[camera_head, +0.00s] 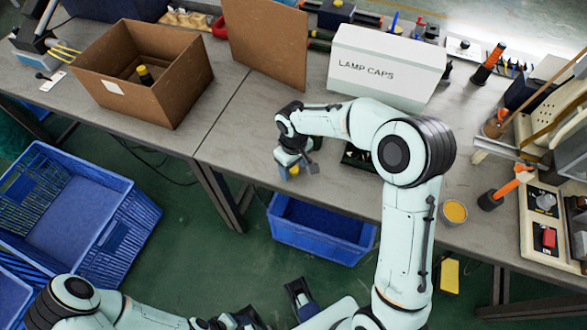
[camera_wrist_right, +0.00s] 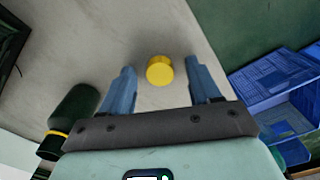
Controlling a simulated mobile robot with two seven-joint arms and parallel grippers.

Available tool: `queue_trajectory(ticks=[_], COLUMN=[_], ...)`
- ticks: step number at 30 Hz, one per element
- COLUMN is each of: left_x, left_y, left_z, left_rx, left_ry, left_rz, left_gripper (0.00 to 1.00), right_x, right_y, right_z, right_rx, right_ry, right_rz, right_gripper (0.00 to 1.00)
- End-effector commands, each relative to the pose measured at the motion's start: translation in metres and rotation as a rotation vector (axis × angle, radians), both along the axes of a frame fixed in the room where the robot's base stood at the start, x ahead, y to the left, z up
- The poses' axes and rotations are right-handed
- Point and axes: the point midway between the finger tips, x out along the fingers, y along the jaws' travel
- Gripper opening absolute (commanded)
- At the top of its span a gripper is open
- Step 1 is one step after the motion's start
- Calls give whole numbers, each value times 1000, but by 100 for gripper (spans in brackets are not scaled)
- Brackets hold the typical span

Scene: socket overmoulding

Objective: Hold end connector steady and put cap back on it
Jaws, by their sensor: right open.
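A round yellow cap (camera_wrist_right: 160,70) lies on the grey table near its front edge. In the head view only a bit of yellow (camera_head: 294,170) shows beside the fingers. My right gripper (camera_head: 297,170) points down at it; in the wrist view its two blue fingers (camera_wrist_right: 158,78) are spread, one on each side of the cap, apart from it. A dark green cylinder with a yellow band (camera_wrist_right: 75,115), perhaps the end connector, is left of the fingers, partly hidden by the gripper body. My left arm is low in the head view; blue-grey finger-like parts (camera_head: 300,298) show there, their opening unclear.
A cardboard box (camera_head: 180,95) holds a dark cylinder with a yellow top (camera_head: 145,75). A white LAMP CAPS box (camera_head: 385,75) stands at the back. A black tray (camera_head: 352,158) is partly behind my right arm. A blue crate (camera_head: 320,238) is below the table edge.

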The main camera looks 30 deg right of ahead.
Motion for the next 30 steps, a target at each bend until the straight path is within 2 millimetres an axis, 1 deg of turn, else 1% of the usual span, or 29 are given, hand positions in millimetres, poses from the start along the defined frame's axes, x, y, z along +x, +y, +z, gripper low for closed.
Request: queue_trajectory(ticks=[7, 8, 9, 11, 12, 13, 24, 28, 30], left_x=[0, 0, 0, 0, 0, 0, 0, 0, 0], left_y=[0, 0, 0, 0, 0, 0, 0, 0, 0], left_z=[0, 0, 0, 0, 0, 0, 0, 1, 2], left_rx=[0, 0, 0, 0, 0, 0, 0, 0, 0], left_ry=[0, 0, 0, 0, 0, 0, 0, 0, 0], left_rz=[0, 0, 0, 0, 0, 0, 0, 0, 0], left_gripper=[60, 60, 60, 60, 60, 60, 60, 60, 60], right_x=[0, 0, 0, 0, 0, 0, 0, 1, 1], right_y=[0, 0, 0, 0, 0, 0, 0, 0, 0], right_z=[1, 1, 1, 1, 1, 1, 2, 9, 17], right_rx=[0, 0, 0, 0, 0, 0, 0, 0, 0], right_ry=[0, 0, 0, 0, 0, 0, -1, -3, -3], right_rz=[0, 0, 0, 0, 0, 0, 0, 0, -1], right_gripper=[62, 52, 39, 20, 7, 3, 3, 3, 3])
